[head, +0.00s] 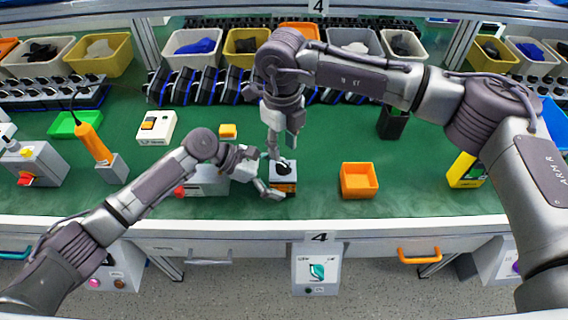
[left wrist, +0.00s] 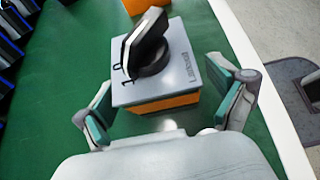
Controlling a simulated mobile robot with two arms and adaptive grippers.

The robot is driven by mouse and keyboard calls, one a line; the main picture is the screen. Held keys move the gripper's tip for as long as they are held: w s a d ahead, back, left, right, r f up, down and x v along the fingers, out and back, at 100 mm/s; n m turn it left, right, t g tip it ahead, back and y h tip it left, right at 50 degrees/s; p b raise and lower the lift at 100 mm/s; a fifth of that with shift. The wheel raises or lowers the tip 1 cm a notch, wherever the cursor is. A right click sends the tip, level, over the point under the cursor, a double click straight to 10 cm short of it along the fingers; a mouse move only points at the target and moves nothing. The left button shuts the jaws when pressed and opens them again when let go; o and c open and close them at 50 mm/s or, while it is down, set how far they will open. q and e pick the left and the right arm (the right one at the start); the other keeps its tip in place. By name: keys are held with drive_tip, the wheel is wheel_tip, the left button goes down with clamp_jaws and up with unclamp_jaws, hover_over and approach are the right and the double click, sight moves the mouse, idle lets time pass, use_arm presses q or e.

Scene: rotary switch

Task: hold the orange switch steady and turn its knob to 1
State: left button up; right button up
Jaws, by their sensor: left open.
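The orange switch (head: 285,185) stands on the green bench near its front edge. In the left wrist view it has a grey top plate (left wrist: 178,68), an orange body (left wrist: 165,103) and a black knob (left wrist: 148,45). The marks 0 and 1 sit at the plate's left corner; I cannot tell exactly which one the knob points to. My left gripper (head: 270,176) is open beside the switch, its fingers (left wrist: 168,95) spread towards both sides of the body, with a gap visible. My right gripper (head: 274,150) points down above the knob; its fingers are too small to judge.
An orange open box (head: 359,181) stands right of the switch. A grey box with a red knob (head: 194,183) lies behind my left gripper. Bins line the rear.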

use_arm(q)
drive_tip(key=v, duration=1.2)
